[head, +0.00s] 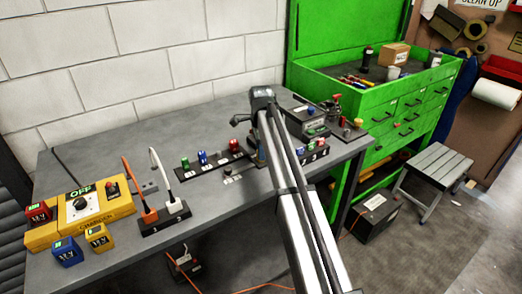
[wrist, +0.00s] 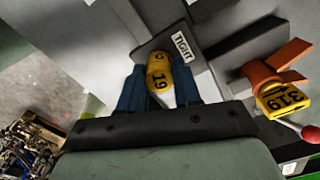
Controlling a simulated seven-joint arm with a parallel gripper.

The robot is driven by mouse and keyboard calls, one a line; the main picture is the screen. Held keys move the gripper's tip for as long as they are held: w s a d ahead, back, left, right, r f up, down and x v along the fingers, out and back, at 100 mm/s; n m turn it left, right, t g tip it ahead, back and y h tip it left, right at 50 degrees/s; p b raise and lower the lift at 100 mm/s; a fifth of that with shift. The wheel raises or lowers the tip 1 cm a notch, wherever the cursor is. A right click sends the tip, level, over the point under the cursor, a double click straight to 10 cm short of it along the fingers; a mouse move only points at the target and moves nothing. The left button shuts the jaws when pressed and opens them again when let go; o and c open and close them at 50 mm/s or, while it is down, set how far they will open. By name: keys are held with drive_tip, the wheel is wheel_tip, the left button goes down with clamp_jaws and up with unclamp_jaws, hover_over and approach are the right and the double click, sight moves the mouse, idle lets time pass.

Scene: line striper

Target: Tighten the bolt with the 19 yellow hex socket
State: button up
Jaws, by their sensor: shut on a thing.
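My gripper (wrist: 160,92) has its blue fingers on either side of the yellow socket (wrist: 158,72) marked 19, shut on it. The bolt itself is not visible. In the head view my arm reaches over the bench and hides most of the gripper and the socket.
A rack (head: 212,165) with green, blue and red sockets stands on the grey bench (head: 100,165). A yellow charger box (head: 90,212), battery blocks and two cable clamps are at left. A green tool cabinet (head: 380,125) stands at right.

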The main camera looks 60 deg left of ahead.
drive_tip(key=m, duration=0.7)
drive_tip(key=shift+f+m, duration=0.1)
drive_tip(key=shift+m, duration=0.2)
drive_tip(key=o, duration=1.2)
drive_tip(key=shift+c, duration=0.2)
drive_tip(key=shift+o, duration=0.4)
drive_tip(key=shift+o, duration=1.2)
drive_tip(key=shift+r, duration=0.2)
